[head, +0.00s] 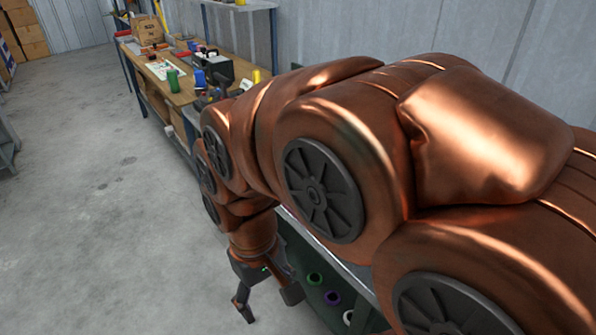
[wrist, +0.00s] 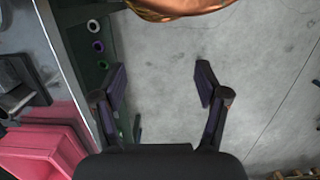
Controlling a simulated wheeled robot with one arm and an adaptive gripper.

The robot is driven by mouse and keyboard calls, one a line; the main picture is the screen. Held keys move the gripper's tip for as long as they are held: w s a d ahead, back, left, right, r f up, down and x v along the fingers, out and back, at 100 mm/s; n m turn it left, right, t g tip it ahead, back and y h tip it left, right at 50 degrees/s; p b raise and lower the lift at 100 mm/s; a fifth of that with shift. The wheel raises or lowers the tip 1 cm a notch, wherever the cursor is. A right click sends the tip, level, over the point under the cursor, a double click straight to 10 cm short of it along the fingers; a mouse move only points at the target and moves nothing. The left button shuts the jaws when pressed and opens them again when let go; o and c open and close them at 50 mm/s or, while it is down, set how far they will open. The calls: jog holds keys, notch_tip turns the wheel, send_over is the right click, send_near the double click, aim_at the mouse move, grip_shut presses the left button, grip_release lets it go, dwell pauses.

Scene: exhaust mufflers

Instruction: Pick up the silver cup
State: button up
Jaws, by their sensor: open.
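I cannot make out a silver cup for certain in either view. A grey, partly cylindrical metal object (wrist: 15,98) lies at the left edge of the wrist view, too cut off to identify. My gripper (head: 266,300) hangs low beside the bench in the head view. In the wrist view my gripper (wrist: 160,80) has its two fingers spread wide, with only bare concrete floor between them. My arm hides much of the near bench in the head view.
A workbench (head: 185,97) at the back holds a green cup (head: 173,80), a blue cup (head: 200,79) and a black box (head: 216,64). White, purple (wrist: 97,46) and green rings sit on a dark green surface. A pink bin (wrist: 40,140) stands lower left. The floor (head: 90,200) is clear.

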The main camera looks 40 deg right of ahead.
jog(key=shift+o, duration=0.2)
jog(key=w+d+r+m, duration=0.2)
jog(key=w+d+r, duration=0.1)
jog(key=w+d, duration=0.5)
jog(key=shift+w+r+p, duration=0.35)
jog(key=shift+w+r, duration=0.05)
jog(key=shift+w, duration=0.8)
jog(key=shift+m+t, duration=0.7)
jog(key=w+d+f, duration=0.2)
jog(key=w+d, duration=0.3)
jog(key=d, duration=0.5)
jog(key=w+d+f+p, duration=0.1)
jog(key=w+d+f, duration=0.1)
jog(key=w+d, duration=0.4)
jog(key=w+d+f+p, duration=0.1)
jog(key=w+d, duration=0.4)
jog(key=d, duration=1)
jog(key=shift+w+d+f, duration=0.3)
jog(key=shift+d+f, duration=0.05)
jog(key=shift+f, duration=0.05)
jog(key=shift+d+f, duration=0.3)
jog(key=shift+f, duration=0.05)
jog(key=shift+f+p, duration=1.65)
jog(key=shift+f, duration=2.2)
jog(key=c, duration=1.1)
